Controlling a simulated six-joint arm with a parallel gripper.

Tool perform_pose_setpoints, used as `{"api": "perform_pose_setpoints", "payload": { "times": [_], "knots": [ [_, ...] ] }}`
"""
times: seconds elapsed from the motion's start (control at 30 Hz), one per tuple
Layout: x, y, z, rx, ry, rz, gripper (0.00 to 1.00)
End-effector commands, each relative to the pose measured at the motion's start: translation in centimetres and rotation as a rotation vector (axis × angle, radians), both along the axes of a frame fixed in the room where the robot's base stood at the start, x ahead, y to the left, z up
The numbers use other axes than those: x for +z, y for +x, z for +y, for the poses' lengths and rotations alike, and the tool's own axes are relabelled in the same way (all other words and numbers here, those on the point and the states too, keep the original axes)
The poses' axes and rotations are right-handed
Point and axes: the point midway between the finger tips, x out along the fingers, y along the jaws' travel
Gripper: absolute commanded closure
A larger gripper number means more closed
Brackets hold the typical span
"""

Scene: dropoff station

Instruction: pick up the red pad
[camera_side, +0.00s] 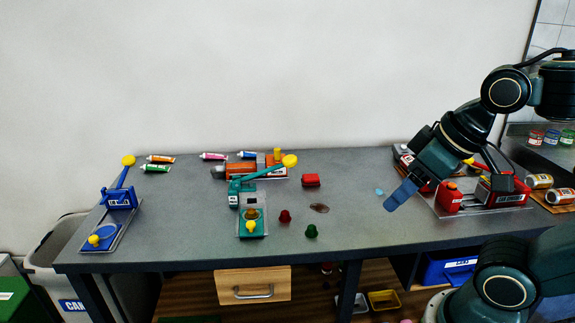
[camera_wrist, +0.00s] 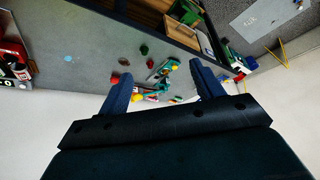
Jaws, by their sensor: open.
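A small red block (camera_side: 311,180), which looks like the red pad, lies on the grey table right of the teal lever device. In the wrist view a bit of red (camera_wrist: 115,78) shows at the tip of the left finger, mostly hidden, and may be the same block. My gripper (camera_side: 400,196) is above the right half of the table, well to the right of the block and apart from it. In the wrist view its two blue fingers are spread wide (camera_wrist: 161,76), with nothing held between them.
A red knob-shaped piece (camera_side: 285,217) and a green one (camera_side: 311,231) stand in front of the block. A brown patch (camera_side: 319,208) lies near them. The teal lever device (camera_side: 252,215) is at left. Red machinery (camera_side: 497,190) stands right of my gripper. Paint tubes (camera_side: 213,156) lie at the back.

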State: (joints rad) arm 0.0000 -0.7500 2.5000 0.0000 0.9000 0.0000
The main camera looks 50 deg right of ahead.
Motion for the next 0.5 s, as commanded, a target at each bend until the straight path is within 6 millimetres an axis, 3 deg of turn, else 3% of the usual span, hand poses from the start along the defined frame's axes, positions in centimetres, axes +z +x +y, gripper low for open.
{"api": "perform_pose_setpoints", "payload": {
  "times": [0.27,0.5],
  "knots": [
    [0.7,1.0,-0.1,0.014,-0.006,0.009,0.34],
    [2.6,4.6,-0.4,0.068,-0.025,0.039,0.34]
  ]
}}
